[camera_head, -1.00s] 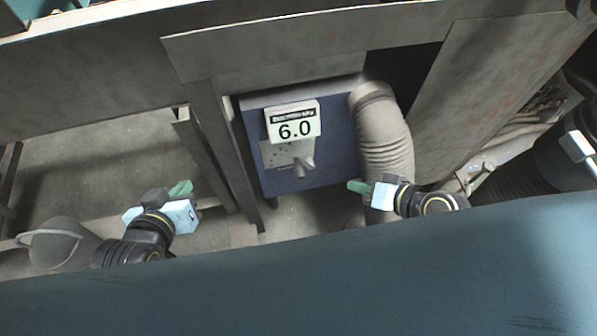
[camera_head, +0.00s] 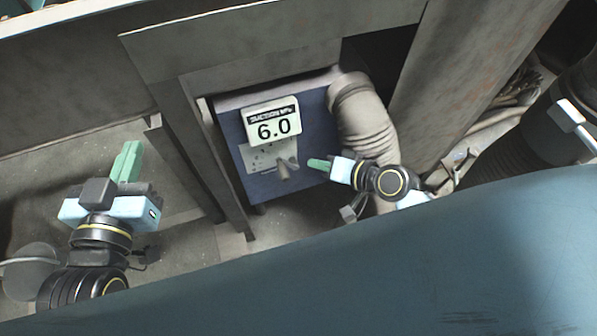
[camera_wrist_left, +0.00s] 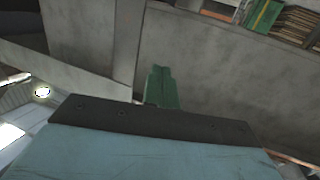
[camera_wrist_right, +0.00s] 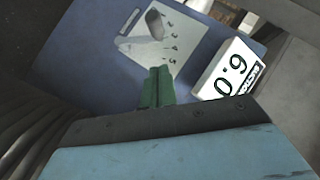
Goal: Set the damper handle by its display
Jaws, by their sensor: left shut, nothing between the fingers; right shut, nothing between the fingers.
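The damper handle (camera_head: 286,168) is a grey knob on a pale scale plate (camera_head: 258,158) on the front of a blue box (camera_head: 235,130). In the right wrist view the handle (camera_wrist_right: 153,24) lies over the plate, with numbers beside it. The display (camera_head: 272,124) above it reads 6.0. My right gripper (camera_head: 318,164), with green fingers, is shut and empty just right of the handle, apart from it in the head view. My left gripper (camera_head: 127,160) is shut and empty to the left, beyond the metal post, away from the box.
A ribbed grey hose (camera_head: 362,122) runs down the box's right side, close to my right gripper. A metal post (camera_head: 185,165) stands between my left gripper and the box. A teal surface (camera_head: 400,260) fills the front. A grey bucket (camera_head: 30,270) is at lower left.

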